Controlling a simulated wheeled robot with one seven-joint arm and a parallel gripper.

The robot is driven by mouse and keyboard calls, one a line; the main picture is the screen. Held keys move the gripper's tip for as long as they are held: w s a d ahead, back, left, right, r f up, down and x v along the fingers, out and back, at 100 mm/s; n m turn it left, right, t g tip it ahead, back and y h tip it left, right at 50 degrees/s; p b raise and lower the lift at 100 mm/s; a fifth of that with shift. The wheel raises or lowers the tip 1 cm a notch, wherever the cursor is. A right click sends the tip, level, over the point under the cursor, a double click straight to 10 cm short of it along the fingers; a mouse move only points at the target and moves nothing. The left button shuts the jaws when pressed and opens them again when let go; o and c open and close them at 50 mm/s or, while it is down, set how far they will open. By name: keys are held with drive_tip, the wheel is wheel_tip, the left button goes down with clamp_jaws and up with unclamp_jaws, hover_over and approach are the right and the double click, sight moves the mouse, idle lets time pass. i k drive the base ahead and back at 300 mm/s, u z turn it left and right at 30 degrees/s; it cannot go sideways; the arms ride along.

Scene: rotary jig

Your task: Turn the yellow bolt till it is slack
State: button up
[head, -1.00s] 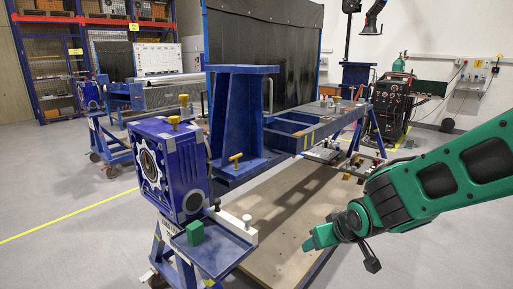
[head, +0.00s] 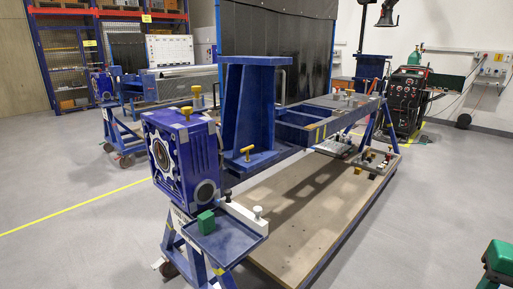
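A yellow T-shaped bolt (head: 259,155) sits at the foot of the blue upright bracket (head: 252,110) on the rotary jig. Yellow knob-like pieces also show on top of the blue gearbox (head: 187,148), one at the front (head: 187,112) and one behind it (head: 196,91). I cannot tell from this view how tight any of them is. Only a small green part of my arm (head: 499,258) shows at the lower right edge, well apart from the bolts. My gripper cannot be made out.
A blue tray (head: 232,244) with a green block (head: 205,221) and a white bar (head: 243,215) juts out below the gearbox. A wooden board (head: 290,222) lies low under the jig frame. A welding cart (head: 407,98) stands at the back right. Grey floor at front right is clear.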

sight(246, 149)
drive_tip(key=z, duration=0.05)
drive_tip(key=k, duration=0.5)
drive_tip(key=u, duration=0.55)
drive_tip(key=i, duration=1.35)
drive_tip(key=z, duration=0.05)
